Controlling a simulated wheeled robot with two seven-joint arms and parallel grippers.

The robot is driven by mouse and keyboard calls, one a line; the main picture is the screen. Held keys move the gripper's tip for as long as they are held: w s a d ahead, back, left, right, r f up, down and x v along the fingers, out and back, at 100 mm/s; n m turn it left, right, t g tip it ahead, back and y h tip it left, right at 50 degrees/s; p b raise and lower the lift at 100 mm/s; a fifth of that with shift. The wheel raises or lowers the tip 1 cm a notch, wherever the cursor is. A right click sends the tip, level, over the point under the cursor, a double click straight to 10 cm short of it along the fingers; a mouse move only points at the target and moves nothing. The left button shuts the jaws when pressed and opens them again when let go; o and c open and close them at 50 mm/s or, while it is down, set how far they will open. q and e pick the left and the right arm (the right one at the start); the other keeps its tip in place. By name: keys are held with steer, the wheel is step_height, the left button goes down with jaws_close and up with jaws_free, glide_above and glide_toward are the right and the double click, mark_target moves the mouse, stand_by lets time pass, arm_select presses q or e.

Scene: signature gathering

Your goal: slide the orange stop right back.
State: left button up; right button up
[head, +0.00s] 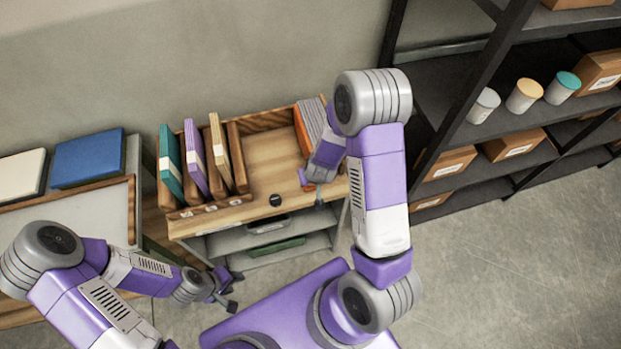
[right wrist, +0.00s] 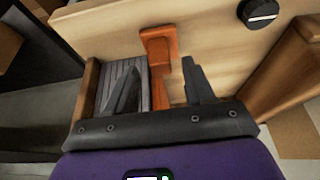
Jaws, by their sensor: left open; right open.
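The orange stop (head: 301,132) stands at the right side of the wooden bench tray, against a grey striped stack (head: 312,118); my right arm hides part of it. In the right wrist view the orange stop (right wrist: 160,62) has a broad top and a narrower part running down between my fingers. My right gripper (right wrist: 157,88) is open, with one finger over the grey stack and the other on the bare wood side of the stop. I cannot tell whether either finger touches it. My left gripper (head: 228,292) is open and empty, low in front of the bench.
Teal (head: 171,165), purple (head: 195,160) and tan (head: 219,150) boards stand between wooden dividers at the left of the bench (head: 268,165). A small black knob (head: 275,200) sits near its front edge. A dark shelf rack (head: 460,110) stands close on the right.

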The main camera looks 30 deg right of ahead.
steer(key=x, duration=0.4)
steer(key=shift+w+f+b, duration=0.1)
steer(key=shift+f+b, duration=0.05)
steer(key=shift+b, duration=0.2)
jaws_close()
